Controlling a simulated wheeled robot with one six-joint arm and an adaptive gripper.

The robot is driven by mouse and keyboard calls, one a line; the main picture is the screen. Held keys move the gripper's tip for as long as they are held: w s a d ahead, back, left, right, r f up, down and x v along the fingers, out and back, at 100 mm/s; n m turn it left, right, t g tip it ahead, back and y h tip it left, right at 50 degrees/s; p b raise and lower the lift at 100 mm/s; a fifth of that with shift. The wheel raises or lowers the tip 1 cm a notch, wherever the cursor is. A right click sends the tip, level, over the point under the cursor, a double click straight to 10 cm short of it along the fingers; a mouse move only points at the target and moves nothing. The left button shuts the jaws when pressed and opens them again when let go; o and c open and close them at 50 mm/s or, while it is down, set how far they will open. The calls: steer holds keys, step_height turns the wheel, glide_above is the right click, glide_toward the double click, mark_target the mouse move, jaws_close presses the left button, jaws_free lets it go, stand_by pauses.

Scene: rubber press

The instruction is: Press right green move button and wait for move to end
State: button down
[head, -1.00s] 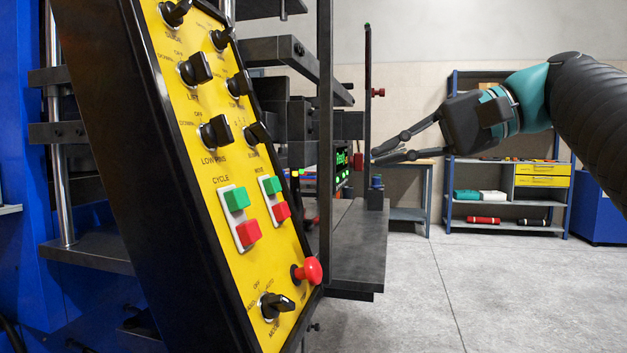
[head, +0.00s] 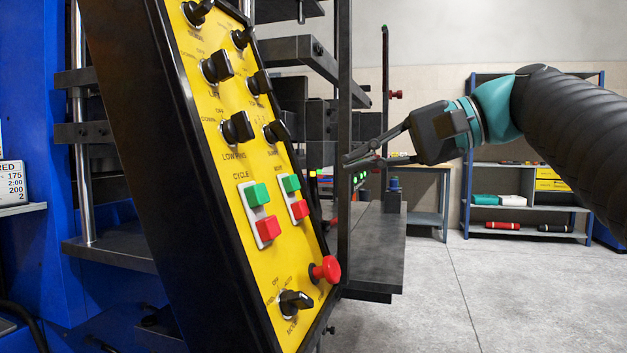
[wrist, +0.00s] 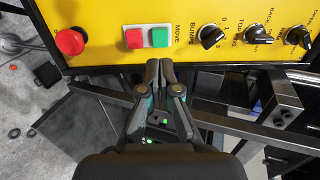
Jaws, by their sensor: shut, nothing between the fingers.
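The right green move button (head: 291,184) sits above a red button (head: 299,209) on a white plate on the yellow control panel (head: 262,300). In the wrist view the green button (wrist: 159,38) is beside the red one, next to the word MOVE. My gripper (head: 347,162) is shut and empty, to the right of the panel in the head view. In the wrist view my gripper's fingertips (wrist: 159,66) point at the panel just below the green button. A gap shows between fingers and button in the head view; I see no contact.
A red mushroom button (head: 326,269) and black rotary knobs (head: 238,127) stick out of the panel. The left CYCLE pair has its own green button (head: 257,195). A dark upright post (head: 344,130) and metal table (head: 385,250) stand behind the panel. Open floor lies to the right.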

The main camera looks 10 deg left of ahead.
mark_target(297, 182)
steer(key=x, duration=0.7)
stand_by(0.3)
